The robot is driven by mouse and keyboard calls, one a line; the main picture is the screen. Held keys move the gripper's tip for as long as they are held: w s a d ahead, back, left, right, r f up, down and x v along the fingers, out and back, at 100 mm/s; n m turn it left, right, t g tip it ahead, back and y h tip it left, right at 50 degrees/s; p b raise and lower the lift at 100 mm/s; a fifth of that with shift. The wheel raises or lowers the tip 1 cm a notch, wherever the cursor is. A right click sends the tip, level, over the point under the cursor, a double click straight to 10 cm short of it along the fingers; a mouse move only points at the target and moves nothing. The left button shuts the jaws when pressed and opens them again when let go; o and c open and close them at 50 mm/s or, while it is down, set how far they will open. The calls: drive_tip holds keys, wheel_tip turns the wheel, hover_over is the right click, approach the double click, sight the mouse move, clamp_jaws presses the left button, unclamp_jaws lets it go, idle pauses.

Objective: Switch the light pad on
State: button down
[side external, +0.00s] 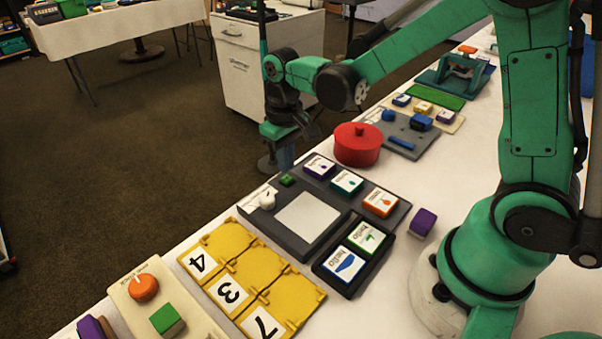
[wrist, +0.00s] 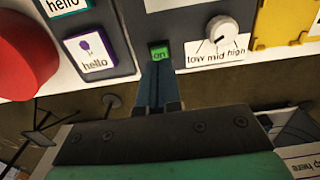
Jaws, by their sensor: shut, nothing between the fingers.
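The light pad (side external: 329,243) is a dark grey panel with a pale square plate (side external: 307,218) that shows no clear glow. At its far edge is a small green button (side external: 287,180), marked "on" in the wrist view (wrist: 160,54). Beside it is a white knob (side external: 265,199), with "low mid high" printed by it in the wrist view (wrist: 222,30). My gripper (side external: 285,166) is shut and empty, just beyond the button. In the wrist view its fingertips (wrist: 157,66) are right at the button's lower edge; I cannot tell whether they touch it.
A red lidded pot (side external: 358,145) stands close to my gripper. Picture cards (side external: 346,181) lie along the pad's right side. Yellow number flaps (side external: 251,262) lie in front of it. A purple block (side external: 423,222) stands to the right. The table's edge runs beneath my gripper.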

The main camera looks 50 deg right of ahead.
sight(287, 178)
drive_tip(key=shift+f, duration=0.15)
drive_tip(key=shift+f, duration=1.35)
drive_tip(key=shift+r, duration=3.05)
